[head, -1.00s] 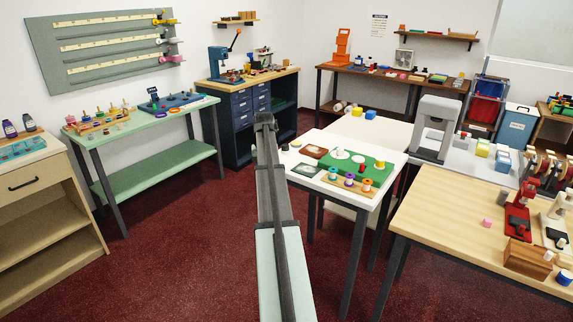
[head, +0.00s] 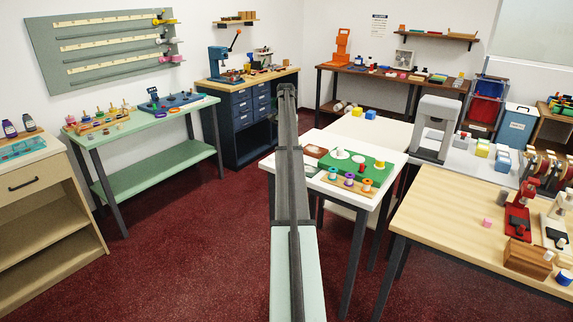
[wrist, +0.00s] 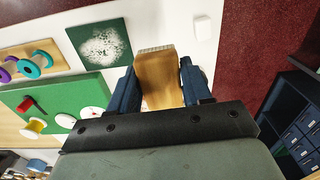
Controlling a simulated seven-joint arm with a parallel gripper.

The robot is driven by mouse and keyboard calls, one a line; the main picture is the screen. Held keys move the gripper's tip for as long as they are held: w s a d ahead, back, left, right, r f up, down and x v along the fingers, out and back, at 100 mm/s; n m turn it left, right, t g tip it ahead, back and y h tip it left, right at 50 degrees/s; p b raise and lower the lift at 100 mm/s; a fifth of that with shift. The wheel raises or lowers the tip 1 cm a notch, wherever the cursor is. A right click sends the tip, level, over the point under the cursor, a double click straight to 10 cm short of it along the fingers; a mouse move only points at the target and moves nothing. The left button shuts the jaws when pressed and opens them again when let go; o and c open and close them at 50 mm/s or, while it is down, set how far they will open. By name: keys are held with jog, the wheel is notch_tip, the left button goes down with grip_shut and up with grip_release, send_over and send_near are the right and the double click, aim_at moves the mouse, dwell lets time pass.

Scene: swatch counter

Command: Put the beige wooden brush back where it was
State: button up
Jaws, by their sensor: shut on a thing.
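The beige wooden brush (wrist: 158,78) is between the two dark blue fingers of my gripper (wrist: 157,80) in the wrist view. The gripper is shut on its wooden body, and its pale bristle edge points away from the gripper. The brush appears over the white table (wrist: 150,22), near a dark green square (wrist: 99,43) with a white speckled patch. I cannot tell its height above the table. In the head view my arm hides the gripper and brush.
The white table (head: 330,203) also carries a green board (head: 349,170) with white discs and a wooden rack of spools (head: 350,183). A small white piece (wrist: 203,27) lies beyond the brush. Red floor (wrist: 250,45) lies past the table edge. A navy drawer cabinet (head: 240,125) stands behind.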

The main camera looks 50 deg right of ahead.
jog(key=shift+f+m, duration=0.2)
jog(key=shift+m, duration=0.1)
jog(key=shift+f, duration=4.8)
jog(key=shift+f, duration=0.15)
jog(key=o, duration=1)
notch_tip(320, 180, up, 12)
jog(key=shift+r, duration=0.2)
